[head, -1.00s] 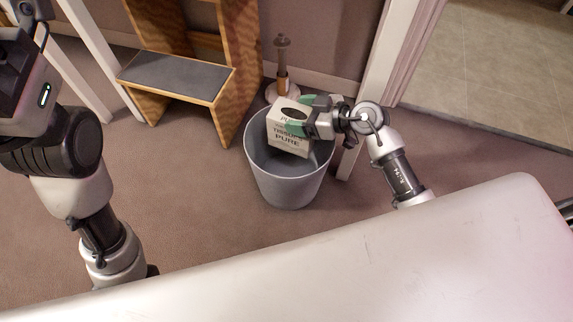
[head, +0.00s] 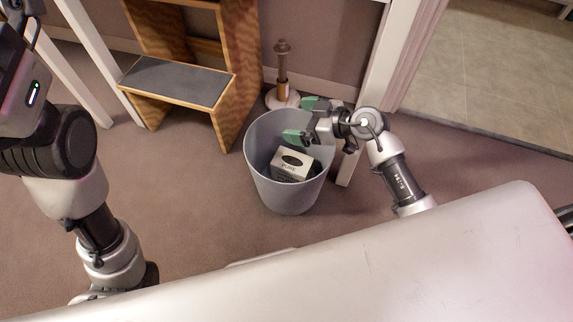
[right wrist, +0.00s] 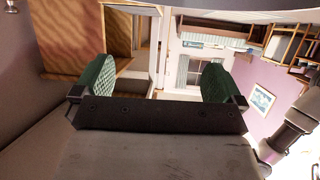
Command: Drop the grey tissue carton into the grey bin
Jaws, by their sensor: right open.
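The tissue carton (head: 291,164), pale with a dark oval opening and the word PURE, lies inside the grey bin (head: 268,184), low and towards its right side. The bin stands upright on the carpet. My right gripper (head: 303,120) is open and empty above the bin's upper right rim. Its green finger pads also show apart in the right wrist view (right wrist: 160,82), with nothing between them. My left arm comes in at the left of the head view, but its fingers are out of the picture.
A wooden step stool (head: 178,82) with a grey tread stands left of the bin. A stand with a brown post (head: 282,70) is behind the bin. A white post (head: 372,75) is close to the right arm. A pale surface (head: 430,265) fills the front.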

